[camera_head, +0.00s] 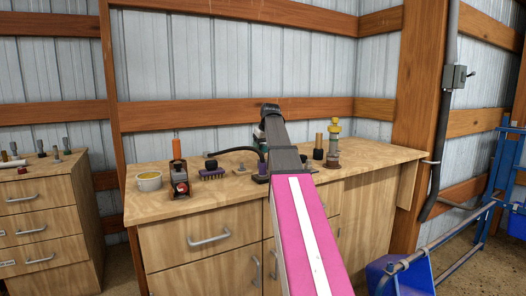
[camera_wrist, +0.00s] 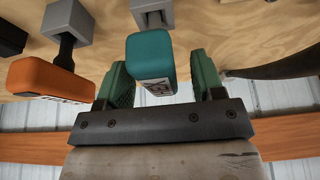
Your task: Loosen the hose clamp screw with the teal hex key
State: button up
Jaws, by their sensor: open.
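The teal hex key's block-shaped handle (camera_wrist: 150,58) shows in the wrist view, with white lettering on its face. It lies between the two green fingers of my gripper (camera_wrist: 160,72), which stand apart with a visible gap on each side. A grey block (camera_wrist: 153,14) is just beyond the handle; the key's shaft is mostly hidden. In the head view my arm covers most of the gripper area. A dark curved hose (camera_head: 236,151) runs left from behind my arm; a dark tapered piece also shows at right in the wrist view. I cannot make out the clamp screw.
An orange-handled tool (camera_wrist: 50,77) and its grey block (camera_wrist: 68,20) are beside the teal handle. The front strip is partly clear.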

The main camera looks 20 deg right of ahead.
jog(key=shift+w+f, duration=0.25)
jog(key=shift+f, duration=0.35)
jog(key=c, duration=1.1)
jog(key=shift+o, duration=0.2)
jog(key=shift+r, duration=0.9)
notch_tip(320, 180, up, 3)
jog(key=shift+f, duration=0.15)
jog(key=s+a+r, duration=0.5)
jog(key=a+r, duration=0.1)
jog(key=a, duration=0.4)
jog(key=shift+s+r, duration=0.3)
jog(key=shift+s, duration=0.05)
jog(key=shift+a, duration=0.1)
